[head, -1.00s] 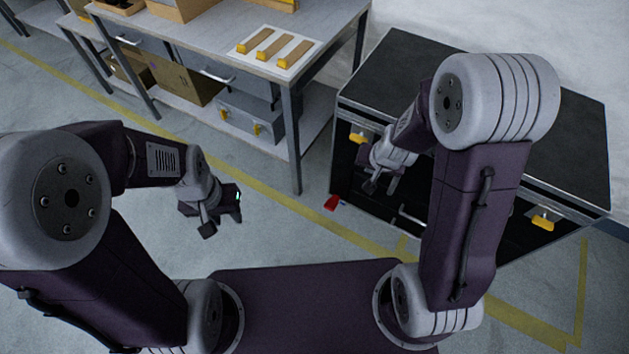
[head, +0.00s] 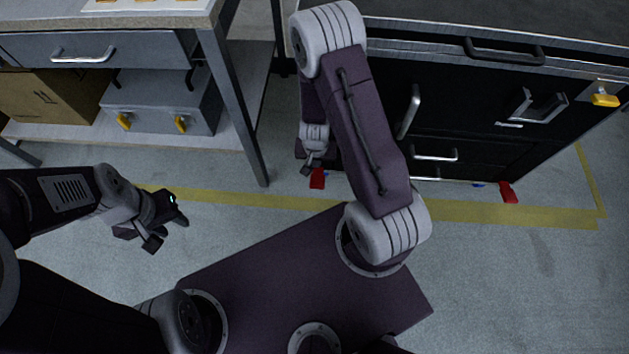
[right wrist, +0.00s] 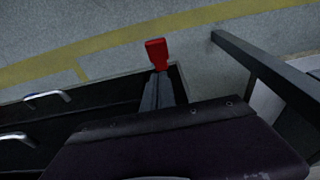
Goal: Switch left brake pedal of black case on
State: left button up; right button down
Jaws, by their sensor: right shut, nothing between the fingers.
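The black case (head: 470,120) stands at the right in the head view. Its left brake pedal (head: 317,179) is a small red tab at the floor by the lower left corner. The same red pedal (right wrist: 156,50) shows in the right wrist view, just beyond the fingertips. My right gripper (head: 308,168) is low beside that pedal, shut and empty; its fingers (right wrist: 158,90) point at the pedal. I cannot tell if they touch it. My left gripper (head: 168,234) is open and empty over the floor, away from the case.
A second red pedal (head: 508,192) is at the case's lower right. A workbench (head: 235,105) with a metal leg stands left of the case, close to my right arm. A grey toolbox (head: 160,105) sits on its shelf. The floor in front, with a yellow line (head: 470,212), is clear.

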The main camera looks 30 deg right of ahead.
jog(key=shift+r, duration=0.15)
jog(key=b, duration=0.8)
send_over(316, 181)
notch_tip(316, 181, down, 11)
jog(key=shift+d+f, duration=0.1)
jog(key=f+b, duration=0.3)
jog(key=shift+s+a+b, duration=0.25)
jog(key=shift+s+b, duration=0.05)
jog(key=shift+r, duration=0.2)
